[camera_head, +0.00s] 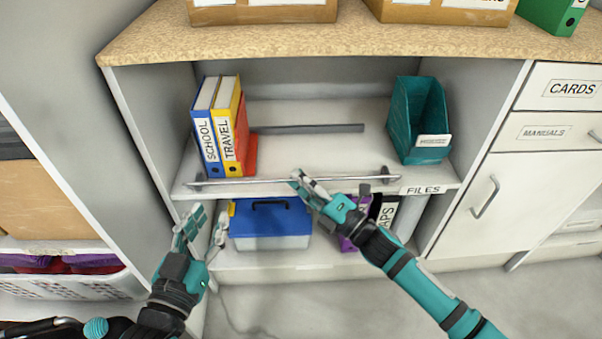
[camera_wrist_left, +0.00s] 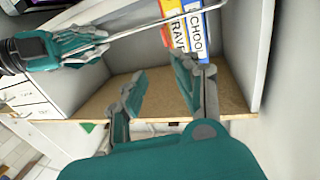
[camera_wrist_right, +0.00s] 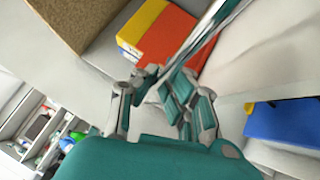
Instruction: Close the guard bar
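The guard bar (camera_head: 260,182) is a thin metal rod with a bracket at each end, lying low along the front edge of the shelf. It also shows in the left wrist view (camera_wrist_left: 160,25) and the right wrist view (camera_wrist_right: 222,18). My right gripper (camera_head: 298,180) is at the middle of the bar. In the right wrist view its fingers (camera_wrist_right: 152,78) are drawn close together around the bar. My left gripper (camera_head: 200,222) is below the bar's left end, near the cabinet's left side. It is open and empty, its fingers (camera_wrist_left: 155,75) apart in the left wrist view.
On the shelf (camera_head: 310,155) stand binders (camera_head: 217,125) at left and a teal file holder (camera_head: 418,120) at right. A blue box (camera_head: 270,222) sits below. Drawers (camera_head: 555,135) are at right, a white basket (camera_head: 75,287) at left. The shelf's middle is free.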

